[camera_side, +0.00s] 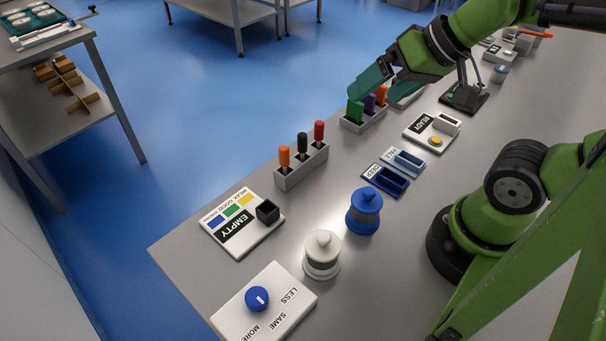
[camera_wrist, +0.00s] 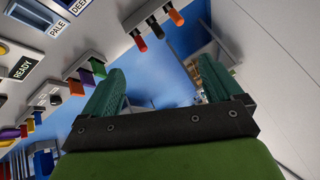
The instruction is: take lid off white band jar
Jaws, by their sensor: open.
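A white jar (camera_side: 321,262) with a knobbed white lid (camera_side: 322,241) stands upright near the front of the table, with a greyish band around its body. A blue jar (camera_side: 364,218) with a knobbed blue lid (camera_side: 367,197) stands upright behind it to the right; its band colour is hard to make out. Both lids are on. My gripper (camera_side: 370,84) is open, high near the rack at the back, well away from both jars. Its two teal fingers also show in the wrist view (camera_wrist: 163,84) with nothing between them. Neither jar shows in the wrist view.
A rack (camera_side: 302,167) with orange, black and red handles stands behind the jars. A second rack (camera_side: 364,117) is below my gripper. Blue trays (camera_side: 386,180), an EMPTY panel (camera_side: 240,222) and a dial board (camera_side: 264,303) surround the jars. Bare table separates the jars from the racks.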

